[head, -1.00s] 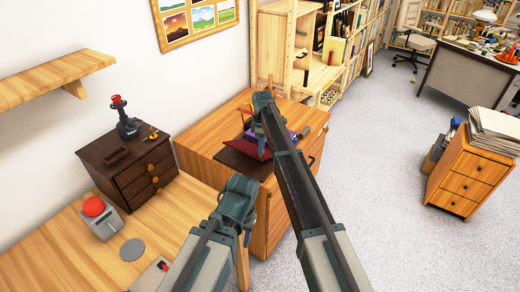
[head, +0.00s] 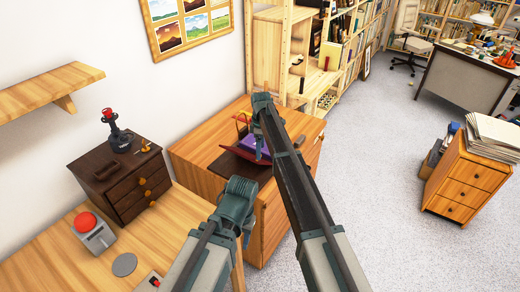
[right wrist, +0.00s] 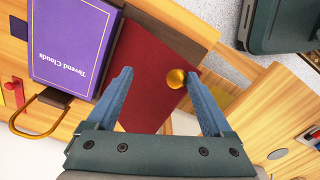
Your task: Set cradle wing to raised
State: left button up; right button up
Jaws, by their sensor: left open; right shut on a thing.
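The book cradle sits on the wooden cabinet in the head view, with a purple book (head: 247,143) on it. Its dark red wing (head: 232,153) shows as a narrow tilted strip there. In the right wrist view the red wing (right wrist: 148,70) lies beside the purple book (right wrist: 72,42), and a brass knob (right wrist: 176,79) is on it. My right gripper (right wrist: 158,76) is shut on the wing, its fingers on either side of the red panel. In the head view its arm partly hides the cradle. My left gripper (head: 243,236) is open and empty in front of the cabinet.
The cradle's wooden cabinet (head: 192,157) adjoins a lower desk (head: 60,255). A dark drawer box (head: 95,180) with a joystick (head: 117,132) and a red button box (head: 93,228) stand at left. A drawer unit (head: 462,180) stands right, with open floor between.

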jog(key=shift+o, duration=0.2)
jog(key=shift+d, duration=0.55)
jog(key=shift+w+d+r+p, duration=0.1)
jog(key=shift+d+r+p, duration=0.05)
jog(key=shift+r+p, duration=0.55)
notch_tip(320, 180, up, 13)
jog(key=a+p, duration=0.1)
jog(key=p, duration=1.2)
jog(key=shift+s+f, duration=0.2)
jog(key=shift+a+f, duration=0.1)
jog(key=s+d+m, duration=0.5)
jog(key=s, duration=0.7)
jog(key=s+d+m, duration=0.6)
jog(key=s, duration=0.7)
jog(key=s+d+m, duration=0.5)
jog(key=s, duration=0.7)
jog(key=s+a+f+n+b, duration=0.1)
jog(key=s+a+n, duration=0.1)
jog(key=a, duration=0.3)
jog(key=s+a+f+n+h+b, duration=0.1)
jog(key=s+a+n+b, duration=0.1)
jog(key=a, duration=0.4)
jog(key=shift+s+a+f, duration=0.15)
jog(key=shift+s+f, duration=0.05)
jog(key=shift+f, duration=0.2)
